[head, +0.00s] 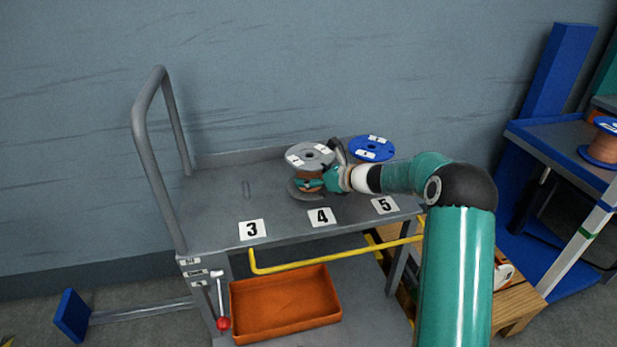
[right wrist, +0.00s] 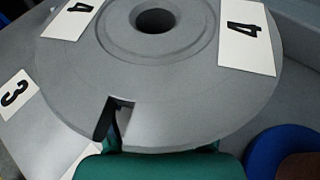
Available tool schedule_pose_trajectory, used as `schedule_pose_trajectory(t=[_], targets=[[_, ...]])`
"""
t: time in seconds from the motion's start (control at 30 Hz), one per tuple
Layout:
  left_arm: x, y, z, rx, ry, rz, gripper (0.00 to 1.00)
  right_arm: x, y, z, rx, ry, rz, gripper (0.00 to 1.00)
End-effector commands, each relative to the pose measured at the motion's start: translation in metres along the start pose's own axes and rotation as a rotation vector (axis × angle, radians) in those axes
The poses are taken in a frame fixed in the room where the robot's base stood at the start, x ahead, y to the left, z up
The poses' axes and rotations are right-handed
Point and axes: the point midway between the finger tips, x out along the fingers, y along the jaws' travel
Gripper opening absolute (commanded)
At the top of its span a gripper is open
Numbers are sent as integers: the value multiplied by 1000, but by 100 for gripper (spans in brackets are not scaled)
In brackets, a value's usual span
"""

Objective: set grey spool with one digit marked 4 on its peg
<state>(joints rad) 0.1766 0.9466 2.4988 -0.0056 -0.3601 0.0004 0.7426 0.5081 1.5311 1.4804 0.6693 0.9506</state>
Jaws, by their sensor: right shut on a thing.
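The grey spool (head: 309,153) carries copper-coloured wire between two grey flanges and stands upright over the cart top, behind the 4 label (head: 320,217). In the right wrist view its top flange (right wrist: 165,95) bears two white tags with a single digit 4, and its centre hole looks dark. My right gripper (head: 318,180) is shut on the spool from the right, between the flanges. The peg for 4 is not visible; whether the spool is on it or above it I cannot tell. My left gripper is not in view.
A blue spool (head: 371,148) stands behind the 5 label (head: 385,205). The cart's handle (head: 150,150) rises at the left. An orange tray (head: 285,303) lies on the lower shelf.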

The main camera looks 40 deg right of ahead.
Motion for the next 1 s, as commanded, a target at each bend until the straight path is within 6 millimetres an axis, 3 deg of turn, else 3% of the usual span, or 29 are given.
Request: schedule_pose_trajectory(t=[0.33, 0.37, 0.5, 0.87, 1.0], targets=[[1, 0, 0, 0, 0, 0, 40, 2, 1, -7, 0, 10, 4, 7], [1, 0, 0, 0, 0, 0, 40, 2, 1, -7, 0, 11, 4, 74], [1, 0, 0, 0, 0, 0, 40, 1, 1, -6, 0, 8, 3, 98], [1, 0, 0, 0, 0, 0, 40, 1, 1, -5, 1, 8, 2, 99], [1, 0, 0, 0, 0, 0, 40, -8, 0, -4, 1, 6, 0, 99]])
